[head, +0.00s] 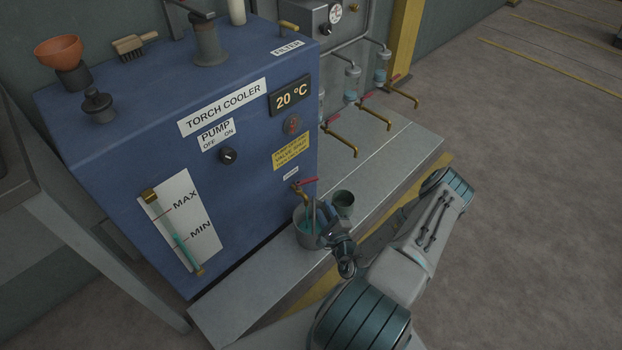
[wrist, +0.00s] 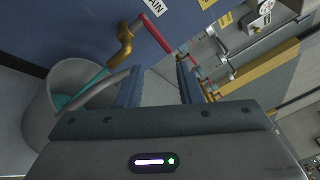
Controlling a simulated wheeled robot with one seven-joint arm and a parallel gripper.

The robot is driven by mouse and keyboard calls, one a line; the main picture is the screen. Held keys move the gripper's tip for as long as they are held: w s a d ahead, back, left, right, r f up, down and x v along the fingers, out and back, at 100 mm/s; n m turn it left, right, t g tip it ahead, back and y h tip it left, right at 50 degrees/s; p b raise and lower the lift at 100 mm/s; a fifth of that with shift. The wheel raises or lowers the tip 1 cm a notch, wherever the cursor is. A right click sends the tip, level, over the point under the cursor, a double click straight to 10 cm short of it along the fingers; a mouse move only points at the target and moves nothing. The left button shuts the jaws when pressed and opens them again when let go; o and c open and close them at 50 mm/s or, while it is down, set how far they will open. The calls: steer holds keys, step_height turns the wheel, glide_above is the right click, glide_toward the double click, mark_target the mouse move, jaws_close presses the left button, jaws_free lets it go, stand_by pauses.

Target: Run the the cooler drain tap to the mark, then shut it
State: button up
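The blue torch cooler (head: 140,150) has a brass drain tap (head: 300,190) with a red lever (head: 307,181) low on its front. The tap (wrist: 125,40) and red lever (wrist: 155,33) also show in the wrist view, beyond my fingers. A grey bucket (head: 307,240) stands under the tap with teal liquid in it. In the wrist view a teal streak runs from the spout into the bucket (wrist: 38,115); it looks like a stream. The sight gauge (head: 180,235) has MAX and MIN marks, with teal in its lower part. My gripper (wrist: 160,82) is open and empty beside the bucket.
Several brass taps with red levers (head: 343,140) reach over the bench farther back.

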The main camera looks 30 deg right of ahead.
mark_target(313, 181)
steer(key=w+n+b, duration=0.1)
steer(key=w+n, duration=0.1)
steer(key=w, duration=0.2)
steer(key=w+d+n+b, duration=0.1)
steer(key=w+n, duration=0.1)
steer(key=w, duration=0.3)
steer(key=w+d+n+b, duration=0.1)
steer(key=w+n, duration=0.1)
steer(key=w, duration=0.2)
steer(key=shift+w+d+f+n+b, duration=0.1)
steer(key=shift+w+n+b, duration=0.05)
steer(key=shift+n+b, duration=0.15)
steer(key=shift+w, duration=0.45)
jaws_close()
